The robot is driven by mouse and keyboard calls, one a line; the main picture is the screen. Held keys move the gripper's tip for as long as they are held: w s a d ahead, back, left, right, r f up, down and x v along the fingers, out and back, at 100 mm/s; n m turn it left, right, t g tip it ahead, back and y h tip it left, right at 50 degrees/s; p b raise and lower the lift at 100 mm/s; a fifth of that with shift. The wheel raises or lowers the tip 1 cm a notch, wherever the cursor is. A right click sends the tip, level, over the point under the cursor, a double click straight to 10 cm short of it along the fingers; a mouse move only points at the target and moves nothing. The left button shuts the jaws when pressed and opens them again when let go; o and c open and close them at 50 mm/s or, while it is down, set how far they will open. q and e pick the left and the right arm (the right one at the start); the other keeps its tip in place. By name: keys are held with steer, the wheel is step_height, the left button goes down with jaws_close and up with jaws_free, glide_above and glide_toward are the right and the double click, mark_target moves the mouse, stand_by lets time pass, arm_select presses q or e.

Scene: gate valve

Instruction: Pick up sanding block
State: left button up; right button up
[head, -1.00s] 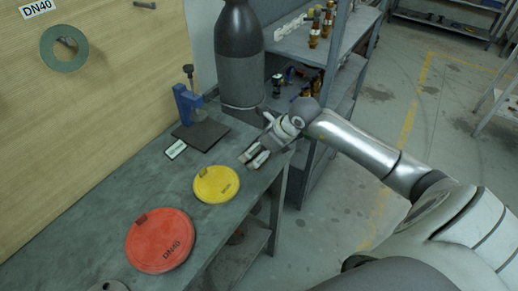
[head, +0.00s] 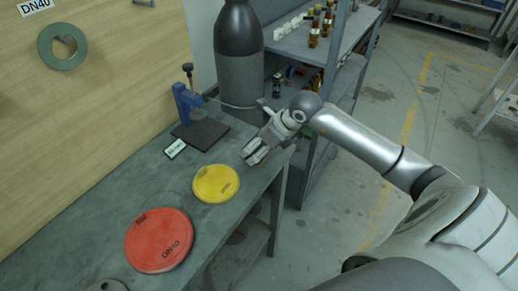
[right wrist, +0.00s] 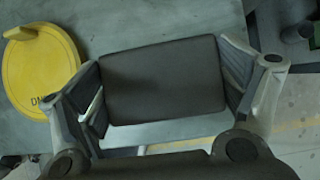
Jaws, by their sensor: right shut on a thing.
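The sanding block (right wrist: 160,80) is a dark, rounded-edge rectangular block in the right wrist view. It lies between the two fingers of my right gripper (right wrist: 163,72), which touch its left and right sides. In the head view my right gripper (head: 256,152) is low over the far right end of the workbench, shut on the block; its hand and fingers mostly hide the block there. I cannot tell whether the block touches the bench. My left gripper is in neither view.
On the grey workbench (head: 145,195) lie a yellow disc (head: 216,183) and a red DN40 disc (head: 158,240). A blue clamp stand (head: 186,104) and a small labelled item (head: 175,149) sit behind. A grey cylinder (head: 238,70) and shelving (head: 290,48) stand beyond.

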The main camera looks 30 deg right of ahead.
steer(key=s+r, duration=0.1)
steer(key=r, duration=0.1)
steer(key=s+a+r+b, duration=0.1)
steer(key=r, duration=0.1)
steer(key=s+a+r+b, duration=0.1)
steer(key=r, duration=0.2)
steer(key=shift+s, duration=0.4)
steer(key=s+a+r+b, duration=0.2)
steer(key=s+a+r, duration=0.2)
steer(key=s, duration=0.4)
steer(key=shift+s+a+r, duration=0.25)
steer(key=shift+a+r, duration=0.1)
